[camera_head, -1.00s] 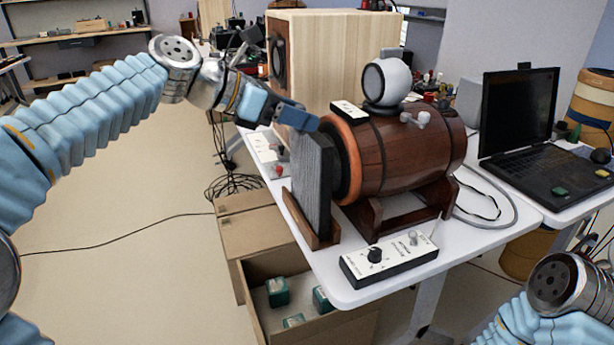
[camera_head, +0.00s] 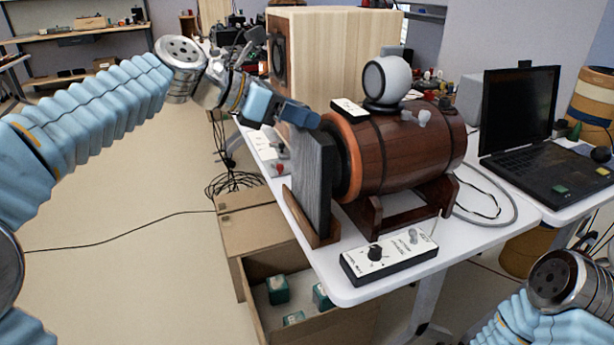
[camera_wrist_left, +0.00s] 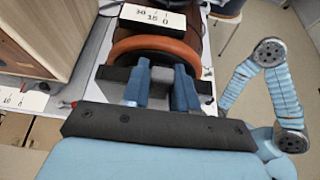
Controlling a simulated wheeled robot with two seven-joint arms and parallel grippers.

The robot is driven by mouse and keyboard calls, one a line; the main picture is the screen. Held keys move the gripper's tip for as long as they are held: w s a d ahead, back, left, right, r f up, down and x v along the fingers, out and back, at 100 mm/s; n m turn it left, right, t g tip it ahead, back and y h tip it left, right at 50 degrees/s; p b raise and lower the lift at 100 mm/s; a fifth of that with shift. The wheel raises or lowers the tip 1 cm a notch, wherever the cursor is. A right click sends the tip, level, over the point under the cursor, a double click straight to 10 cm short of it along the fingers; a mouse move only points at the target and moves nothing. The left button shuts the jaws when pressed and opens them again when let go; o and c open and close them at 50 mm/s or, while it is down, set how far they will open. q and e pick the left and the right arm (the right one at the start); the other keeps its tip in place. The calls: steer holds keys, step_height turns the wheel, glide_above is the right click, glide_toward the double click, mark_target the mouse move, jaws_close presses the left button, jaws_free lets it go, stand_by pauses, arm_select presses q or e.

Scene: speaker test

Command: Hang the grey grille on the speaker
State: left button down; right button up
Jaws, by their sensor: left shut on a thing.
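The grey grille (camera_head: 312,182) is a flat upright panel in a wooden stand (camera_head: 298,219) at the table's left edge. My left gripper (camera_head: 303,117) is shut on its top edge. In the left wrist view the two blue fingers (camera_wrist_left: 161,82) grip the dark top of the grille (camera_wrist_left: 116,74). Just right of the grille, in the head view, lies a brown wooden barrel (camera_head: 405,155) with an orange ring (camera_head: 345,150), on a cradle. A tall pale wood cabinet (camera_head: 335,55) with a dark round driver stands behind. Which of these is the speaker is not labelled. My right gripper is out of view.
A white control box (camera_head: 389,257) with a knob lies at the table's front. A white ball-shaped unit (camera_head: 387,80) and a small number card (camera_head: 349,108) sit on the barrel. A laptop (camera_head: 545,150) is at right. Cardboard boxes (camera_head: 258,235) stand below the left edge.

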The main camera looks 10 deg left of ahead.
arm_select(q)
steer(key=shift+r, duration=0.15)
steer(key=shift+r+p, duration=0.6)
steer(key=shift+r, duration=2.25)
